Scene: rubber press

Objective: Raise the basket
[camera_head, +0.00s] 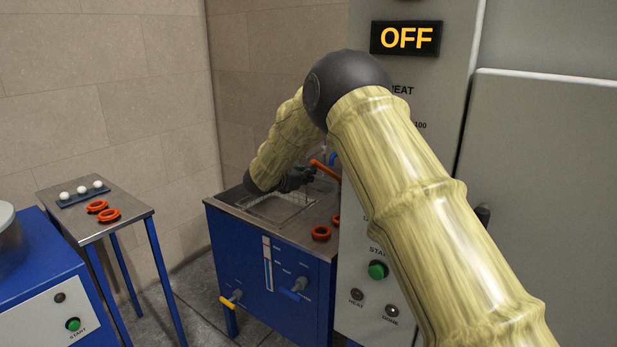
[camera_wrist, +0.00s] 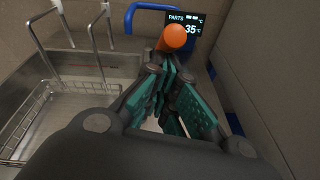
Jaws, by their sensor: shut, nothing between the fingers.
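The wire basket (camera_wrist: 70,115) is at the left of the wrist view, in a steel tank, with its tall bent wire hangers rising above it. In the head view the tank (camera_head: 241,210) is the open top of a blue cabinet, and my arm covers part of it. My gripper (camera_wrist: 172,66) has green-padded fingers that are shut and empty. The round end of an orange handle (camera_wrist: 172,37) shows just beyond the fingertips; I cannot tell whether they touch. The orange handle also shows in the head view (camera_head: 325,171), beside my gripper (camera_head: 308,174).
A blue tube (camera_wrist: 150,8) and a display reading 35 °C (camera_wrist: 187,27) stand behind the handle. The grey press cabinet (camera_head: 365,240) is close on the right. Orange rings (camera_head: 320,233) lie on the tank's top. A side table (camera_head: 130,222) stands left.

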